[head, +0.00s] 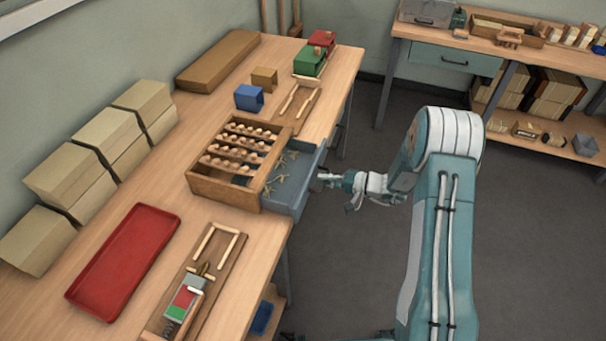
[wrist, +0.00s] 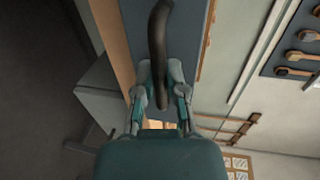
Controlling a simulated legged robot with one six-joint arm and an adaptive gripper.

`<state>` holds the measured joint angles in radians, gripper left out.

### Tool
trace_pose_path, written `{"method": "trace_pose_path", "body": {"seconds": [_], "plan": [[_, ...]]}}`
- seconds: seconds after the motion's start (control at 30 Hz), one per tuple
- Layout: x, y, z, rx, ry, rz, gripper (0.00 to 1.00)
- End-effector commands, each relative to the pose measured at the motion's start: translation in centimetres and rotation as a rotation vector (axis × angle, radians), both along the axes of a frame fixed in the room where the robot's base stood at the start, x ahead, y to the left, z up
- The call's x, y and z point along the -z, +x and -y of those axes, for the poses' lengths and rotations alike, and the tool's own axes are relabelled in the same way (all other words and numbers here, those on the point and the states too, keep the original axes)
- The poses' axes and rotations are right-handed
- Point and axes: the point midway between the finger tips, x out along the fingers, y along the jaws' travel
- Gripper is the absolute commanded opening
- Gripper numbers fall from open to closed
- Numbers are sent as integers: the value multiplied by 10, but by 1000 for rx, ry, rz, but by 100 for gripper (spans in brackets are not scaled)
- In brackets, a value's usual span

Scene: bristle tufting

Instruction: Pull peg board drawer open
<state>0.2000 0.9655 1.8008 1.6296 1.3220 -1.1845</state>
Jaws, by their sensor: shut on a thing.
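The peg board (head: 234,155) is a wooden box with rows of pegs on top, standing on the bench near its front edge. Its blue-grey drawer (head: 296,196) sticks out past the bench edge, and several small pale pieces (head: 277,172) lie inside it. My gripper (head: 324,178) is at the drawer's front, on the aisle side. In the wrist view, the dark curved drawer handle (wrist: 158,40) passes between the fingers of my gripper (wrist: 160,75), which is shut on it. The drawer front (wrist: 195,40) is behind the handle.
A red tray (head: 123,262) and a wooden fixture (head: 196,284) lie on the bench in front. Blue (head: 249,97) and green (head: 309,61) blocks stand behind the peg board. Floor (head: 345,270) beside the bench is clear. A second bench (head: 480,43) stands at the back right.

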Motion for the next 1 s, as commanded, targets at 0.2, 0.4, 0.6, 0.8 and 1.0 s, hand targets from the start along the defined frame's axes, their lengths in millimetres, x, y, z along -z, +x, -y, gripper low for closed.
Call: {"method": "trace_pose_path", "body": {"seconds": [0.2, 0.4, 0.6, 0.8, 1.0], "plan": [[3, -11, 27, 5, -6, -7, 0], [4, -11, 28, 3, -7, -7, 0], [4, -11, 28, 3, -6, -7, 51], [2, -11, 28, 1, -4, -3, 51], [0, -12, 30, 2, -4, -2, 51]]}}
